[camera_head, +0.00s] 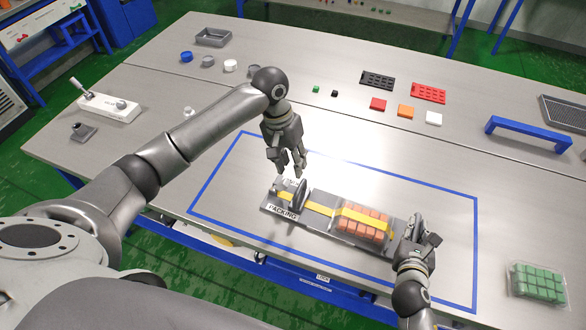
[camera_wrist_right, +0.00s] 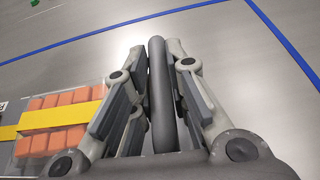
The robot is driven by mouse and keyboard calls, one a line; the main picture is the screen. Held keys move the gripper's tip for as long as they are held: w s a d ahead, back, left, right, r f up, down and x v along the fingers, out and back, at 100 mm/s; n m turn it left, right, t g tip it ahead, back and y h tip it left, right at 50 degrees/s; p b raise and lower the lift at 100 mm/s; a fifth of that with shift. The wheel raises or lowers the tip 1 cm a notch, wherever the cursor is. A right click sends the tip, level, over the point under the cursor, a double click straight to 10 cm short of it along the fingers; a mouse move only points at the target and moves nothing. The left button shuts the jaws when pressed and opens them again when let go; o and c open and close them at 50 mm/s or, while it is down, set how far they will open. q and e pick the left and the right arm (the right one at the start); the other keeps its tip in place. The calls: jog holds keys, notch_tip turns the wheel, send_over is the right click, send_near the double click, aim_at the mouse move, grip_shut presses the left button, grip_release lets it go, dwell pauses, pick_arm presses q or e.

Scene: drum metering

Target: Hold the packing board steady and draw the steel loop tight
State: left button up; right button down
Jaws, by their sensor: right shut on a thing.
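The grey packing board (camera_head: 272,207), with a label reading "PACKING", lies inside the blue taped outline. A yellow strap (camera_head: 320,208) runs along it and over a clear tray of orange blocks (camera_head: 370,232). A dark rounded upright part (camera_head: 299,196) stands at the board's left end. I cannot make out the steel loop for certain. My left gripper (camera_head: 287,170) is just above that end, fingers pointing down and apart, with nothing visible between them. My right gripper (camera_head: 416,245) is at the board's right end, shut on a dark upright bar (camera_wrist_right: 157,85).
A clear tray of green blocks (camera_head: 538,284) sits at the right front. A blue bridge-shaped frame (camera_head: 528,130) stands behind it. Red, orange and white pieces and slotted trays (camera_head: 429,93) lie towards the back. The table inside the blue outline is clear around the board.

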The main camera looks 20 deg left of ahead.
dwell(0.3)
jog(key=c, duration=1.3)
grip_release()
jog(key=shift+c, duration=0.2)
